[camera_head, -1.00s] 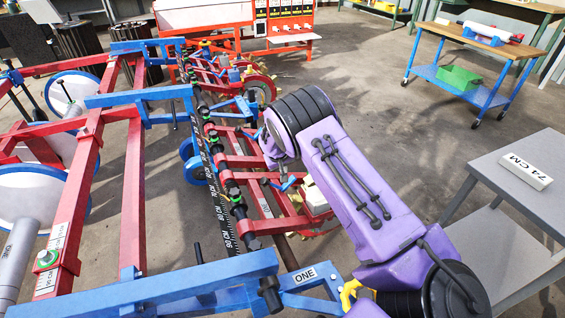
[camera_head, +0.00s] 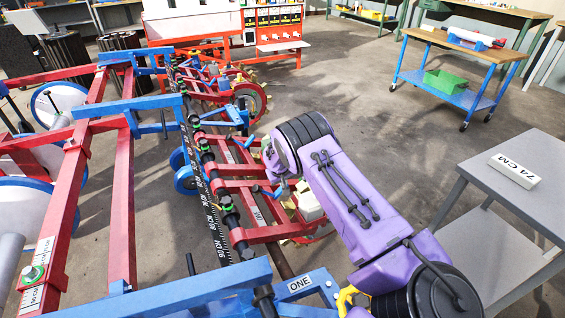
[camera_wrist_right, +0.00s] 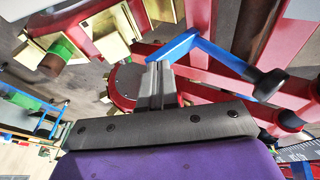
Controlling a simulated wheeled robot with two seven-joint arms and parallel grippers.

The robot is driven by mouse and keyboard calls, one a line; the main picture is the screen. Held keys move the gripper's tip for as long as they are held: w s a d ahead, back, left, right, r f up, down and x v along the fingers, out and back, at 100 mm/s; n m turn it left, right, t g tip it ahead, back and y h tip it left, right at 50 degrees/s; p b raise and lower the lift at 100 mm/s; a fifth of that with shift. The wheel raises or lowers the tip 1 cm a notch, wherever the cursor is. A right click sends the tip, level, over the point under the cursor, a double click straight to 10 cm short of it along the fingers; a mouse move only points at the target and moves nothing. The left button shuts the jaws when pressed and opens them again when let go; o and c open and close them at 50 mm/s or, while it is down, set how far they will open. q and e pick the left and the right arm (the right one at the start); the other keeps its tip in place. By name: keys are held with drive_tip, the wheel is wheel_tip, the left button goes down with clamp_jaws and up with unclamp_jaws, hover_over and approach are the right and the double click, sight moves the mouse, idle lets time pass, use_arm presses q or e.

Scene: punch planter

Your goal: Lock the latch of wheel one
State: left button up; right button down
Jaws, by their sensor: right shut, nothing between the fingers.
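The "ONE" label (camera_head: 300,284) sits on a blue bracket of the planter frame, at the bottom middle of the head view. A blue lever (camera_wrist_right: 184,46) with a black end knob, looking like the latch, crosses the upper middle of the right wrist view. My right gripper (camera_wrist_right: 155,72) is shut and empty; its tips are at or very close to the lever's bent left end. I cannot tell whether they touch. A red wheel with pale blocks (camera_wrist_right: 97,28) shows beyond it. In the head view my purple right arm hides this gripper. My left gripper is not in view.
Red planter frame bars (camera_head: 122,190) and a black measuring scale (camera_head: 213,225) fill the left. A grey table (camera_head: 530,225) with a "74 CM" block (camera_head: 515,170) stands at the right. A blue cart (camera_head: 460,97) with a green bin is farther back, across open floor.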

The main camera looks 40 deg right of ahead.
drive_tip(key=shift+s+d+f+y, duration=0.1)
drive_tip(key=shift+d+f+y, duration=0.05)
drive_tip(key=shift+d+y, duration=0.25)
drive_tip(key=shift+s+d+f+m+t+y+b, duration=0.2)
drive_tip(key=shift+d+f+y+b, duration=0.4)
drive_tip(key=shift+b, duration=0.25)
drive_tip(key=shift+s+d+f+m+t+y+b, duration=0.1)
drive_tip(key=shift+s+d+f+t+y+b, duration=0.15)
drive_tip(key=shift+d+f+y+b, duration=0.35)
drive_tip(key=shift+s+d+f+m+t+y+b, duration=0.15)
drive_tip(key=shift+d+f+y+b, duration=0.25)
drive_tip(key=shift+d+f+b, duration=0.55)
drive_tip(key=shift+s+a+r, duration=0.1)
drive_tip(key=shift+r, duration=0.05)
drive_tip(key=d+p+v, duration=0.2)
drive_tip(key=p+v, duration=0.4)
drive_tip(key=v, duration=0.7)
drive_tip(key=shift+d, duration=0.35)
drive_tip(key=shift+r, duration=0.1)
